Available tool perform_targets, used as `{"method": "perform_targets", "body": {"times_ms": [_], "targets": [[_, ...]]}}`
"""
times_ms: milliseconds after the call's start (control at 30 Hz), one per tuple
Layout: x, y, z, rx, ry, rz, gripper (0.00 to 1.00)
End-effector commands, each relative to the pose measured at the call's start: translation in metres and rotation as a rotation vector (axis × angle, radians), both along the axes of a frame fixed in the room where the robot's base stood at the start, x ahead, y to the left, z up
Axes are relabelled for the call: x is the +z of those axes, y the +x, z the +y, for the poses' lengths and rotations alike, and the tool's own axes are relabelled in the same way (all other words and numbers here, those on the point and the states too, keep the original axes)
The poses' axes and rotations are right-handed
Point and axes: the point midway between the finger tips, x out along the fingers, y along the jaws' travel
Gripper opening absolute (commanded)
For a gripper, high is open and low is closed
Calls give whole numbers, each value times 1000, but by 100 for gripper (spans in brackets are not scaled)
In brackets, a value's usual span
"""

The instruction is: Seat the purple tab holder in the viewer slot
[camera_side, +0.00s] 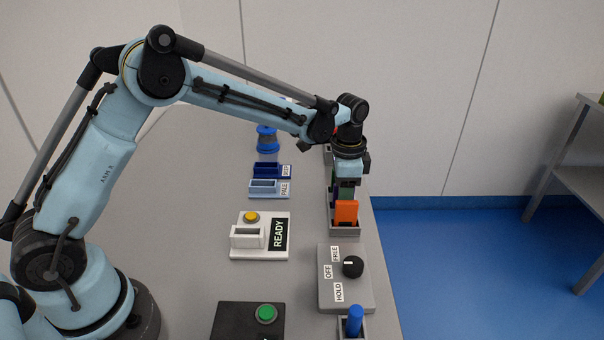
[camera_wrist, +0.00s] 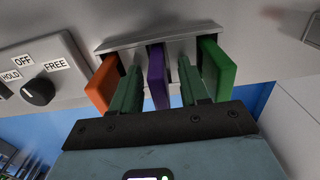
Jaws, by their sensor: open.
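The purple tab holder (camera_wrist: 157,80) stands upright in a grey rack (camera_wrist: 110,45), between an orange holder (camera_wrist: 102,85) and a green holder (camera_wrist: 218,68). My gripper (camera_wrist: 160,66) is open, its two green fingers either side of the purple holder with a small gap on each side. In the side view my gripper (camera_side: 344,189) is down over the rack (camera_side: 345,231); the orange holder (camera_side: 346,212) hides most of what is behind it. A white unit marked READY (camera_side: 279,234) has an empty-looking slotted block (camera_side: 246,236) and a yellow button; no viewer label is readable.
A grey box with a black knob (camera_side: 353,266) stands in front of the rack. Nearer are a blue peg (camera_side: 355,320) in a holder and a black box with a green button (camera_side: 266,314). Blue trays (camera_side: 270,187) and a blue-capped jar (camera_side: 267,140) stand farther back.

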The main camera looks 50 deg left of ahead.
Motion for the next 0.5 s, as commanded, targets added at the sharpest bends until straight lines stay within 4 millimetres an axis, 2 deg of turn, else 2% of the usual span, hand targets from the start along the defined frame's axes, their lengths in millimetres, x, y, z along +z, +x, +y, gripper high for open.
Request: {"method": "perform_targets", "body": {"times_ms": [67,100,367,500], "targets": [[0,0,0,0,0,0,45],[0,0,0,0,0,0,42],[0,0,0,0,0,0,2],[0,0,0,0,0,0,0]]}}
